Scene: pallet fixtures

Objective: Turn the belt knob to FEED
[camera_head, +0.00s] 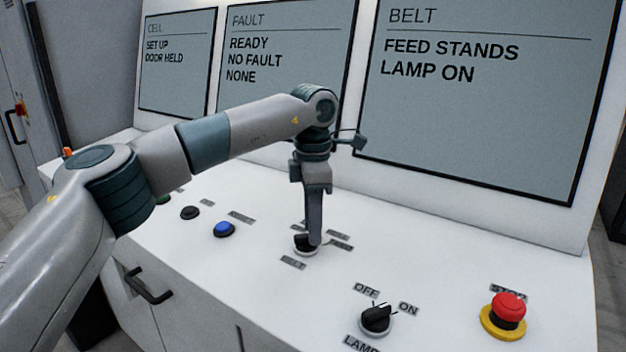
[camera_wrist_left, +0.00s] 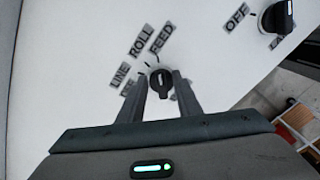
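The belt knob (camera_head: 302,244) is a small black selector knob on the white panel; it also shows in the left wrist view (camera_wrist_left: 160,82). Labels LINE, ROLL and FEED (camera_wrist_left: 161,39) stand beside it, and another label is partly hidden. Which label the knob points at is too small to tell. My left gripper (camera_head: 314,240) points down at the knob and partly hides it. In the left wrist view its fingers (camera_wrist_left: 161,88) stand apart, one on each side of the knob; contact is unclear. The BELT screen (camera_head: 480,100) reads FEED STANDS, LAMP ON. My right gripper is not in view.
A lamp knob (camera_head: 376,318) with OFF and ON labels sits to the right, then a red stop button (camera_head: 508,307) on a yellow base. A blue button (camera_head: 224,230) and a black button (camera_head: 190,213) lie left. CELL and FAULT (camera_head: 280,75) screens stand behind.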

